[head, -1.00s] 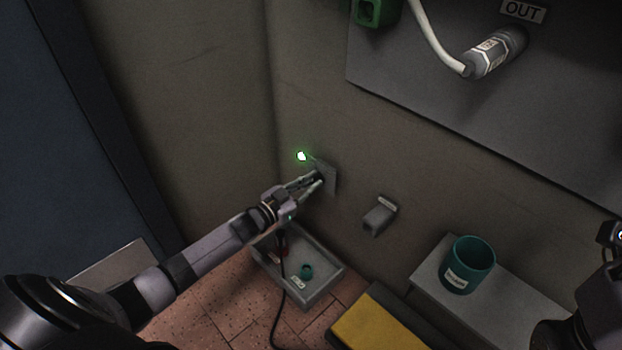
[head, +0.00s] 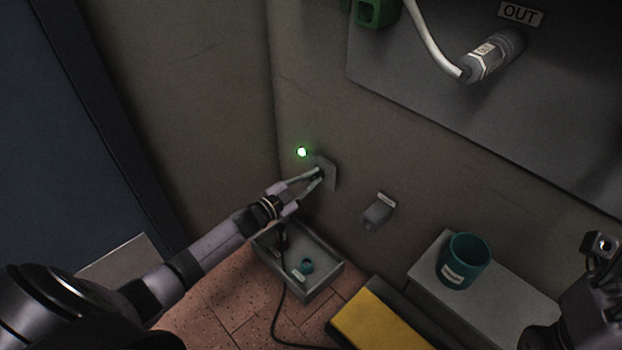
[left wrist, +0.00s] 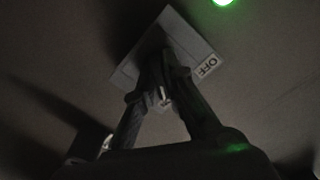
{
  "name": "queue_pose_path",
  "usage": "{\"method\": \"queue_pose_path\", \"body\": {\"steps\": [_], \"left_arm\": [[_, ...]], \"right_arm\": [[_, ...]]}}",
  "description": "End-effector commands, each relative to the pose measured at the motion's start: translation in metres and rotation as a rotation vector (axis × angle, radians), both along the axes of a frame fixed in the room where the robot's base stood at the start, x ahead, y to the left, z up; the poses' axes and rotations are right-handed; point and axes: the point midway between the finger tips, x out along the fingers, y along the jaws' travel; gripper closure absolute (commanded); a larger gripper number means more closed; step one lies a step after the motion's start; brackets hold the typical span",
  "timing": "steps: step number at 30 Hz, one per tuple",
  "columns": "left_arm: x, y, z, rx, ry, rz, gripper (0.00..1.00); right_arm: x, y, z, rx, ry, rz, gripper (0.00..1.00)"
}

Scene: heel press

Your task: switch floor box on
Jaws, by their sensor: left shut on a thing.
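A grey switch plate (head: 330,174) is on the wall near the corner, and it also shows in the left wrist view (left wrist: 195,40) with an OFF label (left wrist: 207,66). My left gripper (head: 319,174) reaches it from the left. Its fingertips (left wrist: 166,66) are shut on a small dark part at the plate, probably the switch knob, mostly hidden by the fingers. A green lamp (head: 301,152) glows on the wall just above and left of the plate. Which way the knob points cannot be told. Part of my right arm shows at the right edge, its fingers out of view.
A grey tray (head: 334,277) with a small teal object stands on the tiled floor below, a dark cable beside it. A grey wall fitting (head: 377,213) is right of the plate. A teal cup (head: 466,262) stands on a grey ledge (head: 510,303); a yellow-topped block (head: 375,322) is in front.

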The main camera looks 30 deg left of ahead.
Motion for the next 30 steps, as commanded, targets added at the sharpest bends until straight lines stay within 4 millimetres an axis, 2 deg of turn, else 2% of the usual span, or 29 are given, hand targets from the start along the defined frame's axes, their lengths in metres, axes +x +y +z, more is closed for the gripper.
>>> {"method": "queue_pose_path", "body": {"steps": [8,9,17,26,30], "left_arm": [[-0.0007,-0.0007,-0.0010,0.005,0.000,-0.002,1.00],[-0.0007,-0.0007,-0.0010,0.005,0.000,-0.002,0.87],[-0.0003,-0.0004,-0.0006,0.003,0.000,-0.002,0.69],[-0.0007,0.0001,-0.0003,0.002,0.000,-0.001,0.69],[-0.0094,0.0037,-0.0012,0.003,0.002,0.000,0.69]], "right_arm": [[0.0011,0.0001,-0.0019,-0.001,0.007,0.000,0.53],[0.0011,0.0001,-0.0020,-0.001,0.007,0.000,0.53],[0.0011,0.0001,-0.0019,-0.001,0.007,0.000,0.53],[-0.0009,-0.0006,0.0008,-0.001,-0.006,-0.002,0.53],[-0.0007,-0.0004,0.0003,-0.001,-0.004,-0.002,0.53]]}}
